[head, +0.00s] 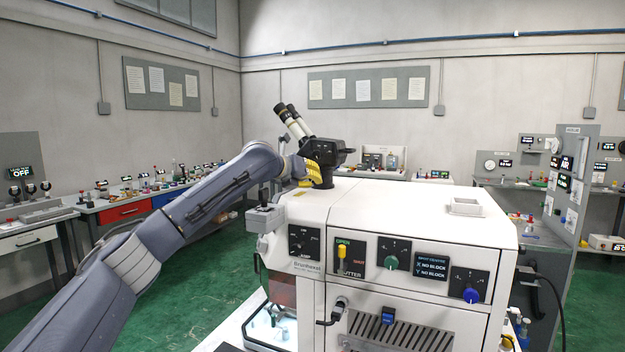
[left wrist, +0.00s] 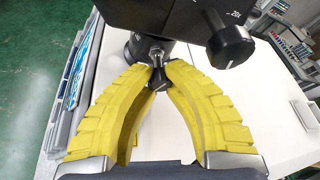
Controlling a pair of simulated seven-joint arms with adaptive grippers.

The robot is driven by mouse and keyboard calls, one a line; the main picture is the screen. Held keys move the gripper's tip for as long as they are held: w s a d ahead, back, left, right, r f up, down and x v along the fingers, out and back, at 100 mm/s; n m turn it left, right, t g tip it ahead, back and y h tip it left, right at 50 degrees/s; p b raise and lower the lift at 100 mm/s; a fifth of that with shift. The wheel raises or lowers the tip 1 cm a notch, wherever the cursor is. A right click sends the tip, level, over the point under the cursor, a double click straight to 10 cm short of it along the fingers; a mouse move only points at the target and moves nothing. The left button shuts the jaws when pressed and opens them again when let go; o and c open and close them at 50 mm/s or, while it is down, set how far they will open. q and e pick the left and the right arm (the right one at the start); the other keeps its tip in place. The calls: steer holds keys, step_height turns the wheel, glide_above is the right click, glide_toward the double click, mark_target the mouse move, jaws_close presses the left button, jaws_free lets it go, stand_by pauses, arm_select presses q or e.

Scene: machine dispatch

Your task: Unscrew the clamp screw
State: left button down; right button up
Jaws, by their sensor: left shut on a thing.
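The clamp screw (left wrist: 158,82) is a small dark knob on a short silver shaft at the base of the black microscope head, in the left wrist view. My left gripper (left wrist: 157,76) has its two yellow fingers closed with their tips on either side of this knob. In the head view the left gripper (head: 318,172) is at the foot of the microscope (head: 325,150), on top of the white machine (head: 400,205). The screw itself is hidden there by the fingers. My right gripper is in neither view.
The microscope's eyepieces (head: 293,120) tilt up to the left above the gripper. A larger black knob (left wrist: 230,45) hangs close to the right finger. A small white tray (head: 466,206) sits on the machine top, which is otherwise mostly clear. A joystick box (head: 264,216) juts out at the left.

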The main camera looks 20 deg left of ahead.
arm_select(q)
steer(key=shift+a+n+h, duration=0.2)
steer(key=shift+n+h, duration=0.3)
steer(key=shift+n, duration=0.4)
steer(key=shift+r, duration=0.15)
steer(key=c, duration=1.6)
jaws_free()
steer(key=shift+a, duration=0.1)
steer(key=o, duration=0.4)
steer(key=shift+d+f, duration=0.2)
